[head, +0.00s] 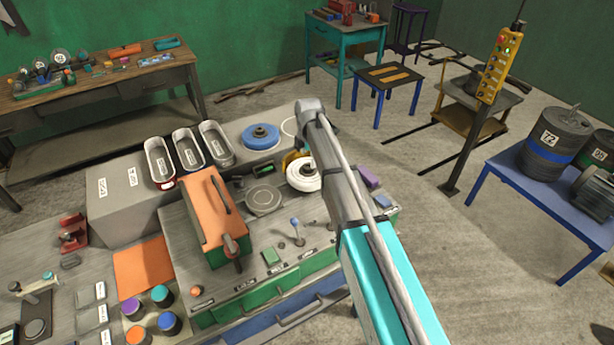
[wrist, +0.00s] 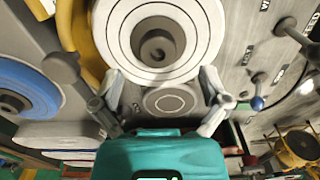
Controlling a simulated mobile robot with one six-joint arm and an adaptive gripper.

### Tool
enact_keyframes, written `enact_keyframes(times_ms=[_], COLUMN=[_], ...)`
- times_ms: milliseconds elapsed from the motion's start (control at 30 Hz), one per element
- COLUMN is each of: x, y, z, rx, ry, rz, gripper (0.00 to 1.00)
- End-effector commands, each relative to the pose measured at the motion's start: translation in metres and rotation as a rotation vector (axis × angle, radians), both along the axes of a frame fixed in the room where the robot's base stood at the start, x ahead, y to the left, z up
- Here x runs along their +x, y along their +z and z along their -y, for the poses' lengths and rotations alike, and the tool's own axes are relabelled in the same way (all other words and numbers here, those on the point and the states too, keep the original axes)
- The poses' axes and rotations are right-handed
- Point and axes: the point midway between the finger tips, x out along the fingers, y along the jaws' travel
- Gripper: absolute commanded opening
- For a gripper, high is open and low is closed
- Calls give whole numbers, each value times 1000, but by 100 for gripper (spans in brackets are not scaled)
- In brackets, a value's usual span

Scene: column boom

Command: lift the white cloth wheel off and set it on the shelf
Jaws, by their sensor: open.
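The white cloth wheel (head: 303,178) sits on the machine top in the head view, partly hidden behind my arm. In the wrist view the white wheel (wrist: 128,45) shows face-on with ring lines and a dark grey hub (wrist: 158,42) at its middle. My gripper (wrist: 161,77) is open and empty, its two fingers spread at the wheel's near edge. I cannot tell whether they touch it. In the head view my gripper is hidden behind my arm. A grey shelf (head: 235,128) behind the machine carries a blue wheel (head: 261,136) and a white ring mark (head: 289,127).
A yellow part (head: 291,158) stands right beside the white wheel. An orange box (head: 212,215) and a small lever (head: 297,231) stand on the machine top. Several grey trays (head: 160,162) sit left of the blue wheel. A purple block (head: 369,177) lies right of my arm.

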Motion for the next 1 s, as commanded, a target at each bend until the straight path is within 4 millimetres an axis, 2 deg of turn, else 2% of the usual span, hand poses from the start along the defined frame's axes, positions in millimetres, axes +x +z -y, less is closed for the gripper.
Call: enact_keyframes(times_ms=[100, 433, 1000], x=[1, 2, 1], y=[-14, -37, -40], z=[1, 1, 1], rx=[0, 0, 0], ry=[0, 0, -1], rz=[0, 0, 0], gripper=[95, 95, 95])
